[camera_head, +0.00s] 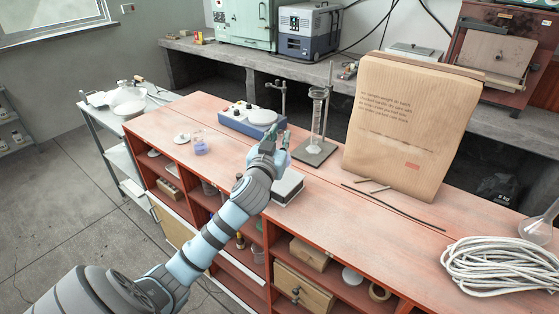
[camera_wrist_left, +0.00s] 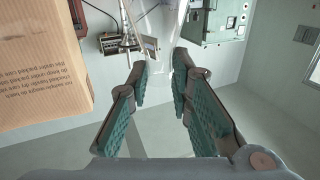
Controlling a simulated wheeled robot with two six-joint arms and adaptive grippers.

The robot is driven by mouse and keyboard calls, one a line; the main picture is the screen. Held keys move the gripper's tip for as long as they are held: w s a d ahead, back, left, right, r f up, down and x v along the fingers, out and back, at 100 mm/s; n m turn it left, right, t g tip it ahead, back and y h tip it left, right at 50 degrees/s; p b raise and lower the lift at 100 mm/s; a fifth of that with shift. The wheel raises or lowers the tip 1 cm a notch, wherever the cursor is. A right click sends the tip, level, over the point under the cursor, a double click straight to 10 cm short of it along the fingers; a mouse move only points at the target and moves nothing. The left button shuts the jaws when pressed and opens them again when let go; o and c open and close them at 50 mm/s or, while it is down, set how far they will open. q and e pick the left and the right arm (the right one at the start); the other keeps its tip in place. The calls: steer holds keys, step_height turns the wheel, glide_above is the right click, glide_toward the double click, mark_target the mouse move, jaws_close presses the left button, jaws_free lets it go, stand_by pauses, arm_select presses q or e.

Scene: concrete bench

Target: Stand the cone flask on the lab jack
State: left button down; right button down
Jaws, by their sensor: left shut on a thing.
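My left gripper (camera_head: 276,142) is over the middle of the red bench top. Its fingers are closed around a clear glass thing, taken to be the cone flask (camera_head: 283,158), mostly hidden by the gripper in the head view. In the left wrist view the clear flask (camera_wrist_left: 159,58) shows faintly between the fingertips (camera_wrist_left: 160,75). The lab jack (camera_head: 288,187), with a pale flat top and dark sides, stands on the bench just below the gripper in the picture. The gap between flask and jack is hard to judge. My right gripper is out of view.
A blue-grey device (camera_head: 250,119) and a stand with a glass cylinder (camera_head: 316,118) are behind the gripper. A beaker of purple liquid (camera_head: 200,148) stands left.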

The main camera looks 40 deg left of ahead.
arm_select(q)
step_height(320, 180, down, 5)
steer(key=shift+f+b, duration=0.1)
steer(key=shift+b, duration=0.5)
steer(key=c, duration=1.4)
jaws_free()
steer(key=shift+c, duration=0.2)
steer(key=v, duration=1.2)
